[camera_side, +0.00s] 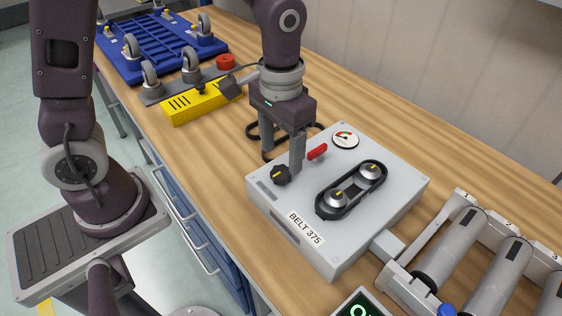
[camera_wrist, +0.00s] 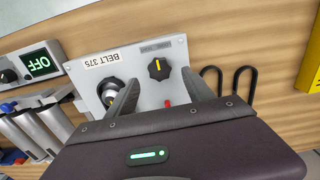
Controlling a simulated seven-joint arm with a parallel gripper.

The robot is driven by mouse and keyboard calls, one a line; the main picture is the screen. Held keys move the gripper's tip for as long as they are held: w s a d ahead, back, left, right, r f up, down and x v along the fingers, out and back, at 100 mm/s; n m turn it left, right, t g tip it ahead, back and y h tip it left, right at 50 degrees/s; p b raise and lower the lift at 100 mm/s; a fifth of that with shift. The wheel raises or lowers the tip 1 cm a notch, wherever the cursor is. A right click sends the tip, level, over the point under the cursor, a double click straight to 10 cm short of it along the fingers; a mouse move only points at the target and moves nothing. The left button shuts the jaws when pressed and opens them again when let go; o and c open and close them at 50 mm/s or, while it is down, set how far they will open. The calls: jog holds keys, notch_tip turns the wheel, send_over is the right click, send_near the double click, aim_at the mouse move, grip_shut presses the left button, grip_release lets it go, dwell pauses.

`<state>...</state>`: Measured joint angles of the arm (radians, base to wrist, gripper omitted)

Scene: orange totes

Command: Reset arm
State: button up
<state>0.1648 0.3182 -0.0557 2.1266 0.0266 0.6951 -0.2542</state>
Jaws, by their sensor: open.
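My gripper (camera_side: 282,152) is open, with its two fingers pointing down at the left part of a light grey box (camera_side: 275,210) labelled BELT 375. A black knob with a yellow mark (camera_side: 281,175) sits close to the fingertips. In the wrist view the knob (camera_wrist: 159,69) shows between the open fingertips of my gripper (camera_wrist: 160,80); I cannot tell whether they touch it. A black belt (camera_side: 327,209) runs round two silver pulleys on the box. A red lever (camera_side: 317,152) and a round gauge (camera_side: 345,138) are on its top.
Black belts (camera_wrist: 242,85) lie on the wooden bench (camera_side: 215,135) behind the gripper. A yellow block (camera_side: 195,104) and a blue frame with casters (camera_side: 160,47) are at the upper left. Grey rollers (camera_side: 452,250) stand at the right. A display (camera_wrist: 40,64) reads OFF.

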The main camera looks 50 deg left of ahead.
aim_at(280, 171)
jog(key=shift+s+r, duration=0.1)
jog(key=shift+r, duration=1.45)
jog(key=s+a+r+t, duration=0.2)
jog(key=s+a+r, duration=0.1)
jog(key=s+r, duration=0.2)
jog(key=s+a+r+t, duration=0.3)
jog(key=s+r, duration=0.2)
jog(key=s, duration=0.4)
jog(key=shift+s+a+t, duration=0.15)
jog(key=shift+t, duration=0.15)
